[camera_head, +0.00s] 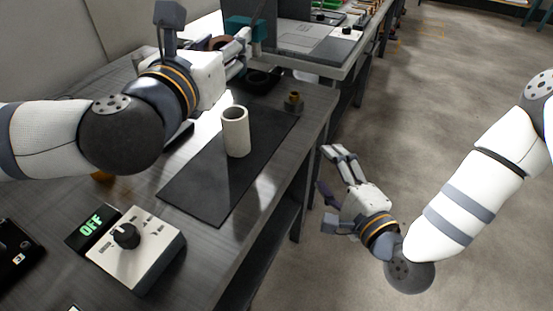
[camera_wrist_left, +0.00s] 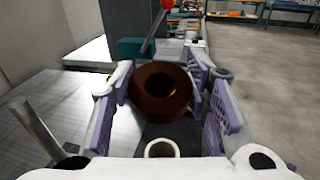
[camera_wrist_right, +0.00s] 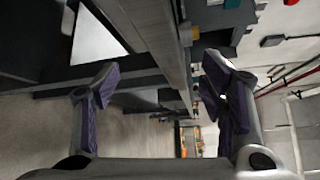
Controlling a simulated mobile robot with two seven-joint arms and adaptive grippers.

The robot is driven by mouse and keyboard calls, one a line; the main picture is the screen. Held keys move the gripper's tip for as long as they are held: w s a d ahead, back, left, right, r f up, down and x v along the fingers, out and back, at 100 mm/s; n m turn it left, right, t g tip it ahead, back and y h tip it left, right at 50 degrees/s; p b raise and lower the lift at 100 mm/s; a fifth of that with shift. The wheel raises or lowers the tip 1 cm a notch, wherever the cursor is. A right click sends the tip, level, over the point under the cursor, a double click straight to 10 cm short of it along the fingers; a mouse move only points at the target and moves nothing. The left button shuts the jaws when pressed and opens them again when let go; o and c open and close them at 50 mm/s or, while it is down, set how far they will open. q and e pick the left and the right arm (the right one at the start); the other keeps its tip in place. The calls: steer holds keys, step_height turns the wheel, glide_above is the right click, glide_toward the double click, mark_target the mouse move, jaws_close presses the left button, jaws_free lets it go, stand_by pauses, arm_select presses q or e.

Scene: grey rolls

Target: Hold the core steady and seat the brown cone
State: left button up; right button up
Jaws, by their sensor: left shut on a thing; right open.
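The core, a pale hollow cylinder (camera_head: 236,132), stands upright on the dark mat (camera_head: 205,182), and its rim shows low in the left wrist view (camera_wrist_left: 160,149). My left gripper (camera_head: 243,45) is shut on the brown cone (camera_wrist_left: 161,92), which sits between its purple-padded fingers, above the table and beyond the core. In the head view the cone (camera_head: 218,43) is partly hidden by the gripper. My right gripper (camera_head: 336,160) is open and empty, off the table's right side over the floor. It is not touching the core.
A control box with a knob and an OFF display (camera_head: 127,242) sits at the table's near end. A small brass-topped fitting (camera_head: 293,102) stands near the right edge. A dark round holder (camera_head: 262,79) is at the back. Open floor lies to the right.

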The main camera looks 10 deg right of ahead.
step_height(320, 180, up, 6)
steer(key=w+m+t, duration=0.2)
steer(key=m, duration=0.2)
steer(key=m+g+y, duration=0.3)
steer(key=m+y, duration=0.3)
steer(key=m, duration=0.2)
glide_toward(243, 135)
steer(key=shift+w+a, duration=0.15)
steer(key=shift+w, duration=0.2)
steer(key=shift+w+a, duration=0.25)
steer(key=x, duration=1.1)
steer(key=shift+w, duration=0.1)
steer(key=c, duration=1.3)
arm_select(q)
steer(key=f+m+g+h, duration=0.1)
steer(key=g, duration=0.1)
steer(key=w+d+m+g+h, duration=0.1)
steer(key=m+g, duration=0.1)
steer(key=d+f+m+g+h, duration=0.1)
steer(key=shift+w+f+m+g+h, duration=0.2)
steer(key=shift+f+m+g+h, duration=0.1)
steer(key=shift+f+g+h, duration=0.1)
steer(key=shift+s+a+r+m+g, duration=0.1)
steer(key=shift+a+r+m+g, duration=0.65)
steer(key=shift+g, duration=0.25)
